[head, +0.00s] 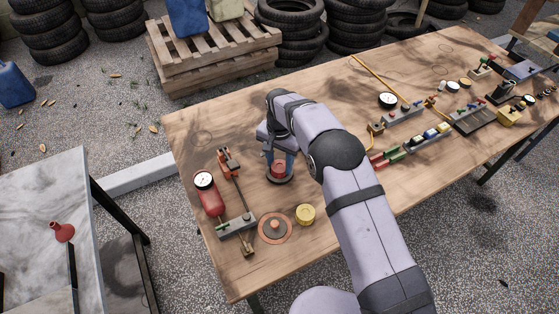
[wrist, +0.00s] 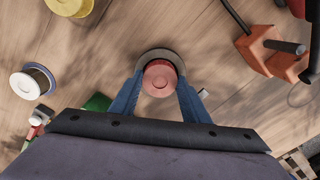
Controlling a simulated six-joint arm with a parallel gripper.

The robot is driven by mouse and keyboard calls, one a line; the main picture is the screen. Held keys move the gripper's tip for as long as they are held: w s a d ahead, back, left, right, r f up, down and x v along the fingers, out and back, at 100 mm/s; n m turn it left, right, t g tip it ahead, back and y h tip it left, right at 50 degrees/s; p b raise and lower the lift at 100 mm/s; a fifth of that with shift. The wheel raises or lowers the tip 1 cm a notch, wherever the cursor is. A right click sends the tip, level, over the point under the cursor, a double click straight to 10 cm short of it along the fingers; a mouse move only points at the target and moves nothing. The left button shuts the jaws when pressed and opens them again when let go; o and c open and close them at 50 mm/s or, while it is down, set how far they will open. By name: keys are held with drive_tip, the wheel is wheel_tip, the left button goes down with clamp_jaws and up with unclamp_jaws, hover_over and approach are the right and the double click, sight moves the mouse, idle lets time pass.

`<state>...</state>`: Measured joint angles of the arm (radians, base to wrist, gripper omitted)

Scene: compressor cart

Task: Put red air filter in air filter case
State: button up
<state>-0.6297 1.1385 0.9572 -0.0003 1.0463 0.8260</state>
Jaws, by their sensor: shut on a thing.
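The red air filter (head: 278,168) is a small round red piece between the blue fingers of my gripper (head: 279,160). In the wrist view the filter (wrist: 160,77) sits between the two fingertips of my gripper (wrist: 158,88), which is shut on it. A dark round dish, which looks like the air filter case (head: 281,180), is under the filter on the wooden table. Its grey rim (wrist: 157,54) shows around the filter's far side in the wrist view. I cannot tell whether the filter rests in it or is held just above.
A flat disc with an orange rim (head: 275,228) and a yellow round cap (head: 305,214) lie nearer on the table (head: 180,127). Gauges and fittings (head: 404,114) fill the right side.

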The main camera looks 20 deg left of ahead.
sight(280, 166)
drive_tip(key=shift+f, duration=0.1)
drive_tip(key=shift+f, duration=0.1)
drive_tip(key=o, duration=1)
wheel_tip(280, 166, up, 12)
drive_tip(key=b, duration=0.3)
drive_tip(key=shift+r, duration=0.25)
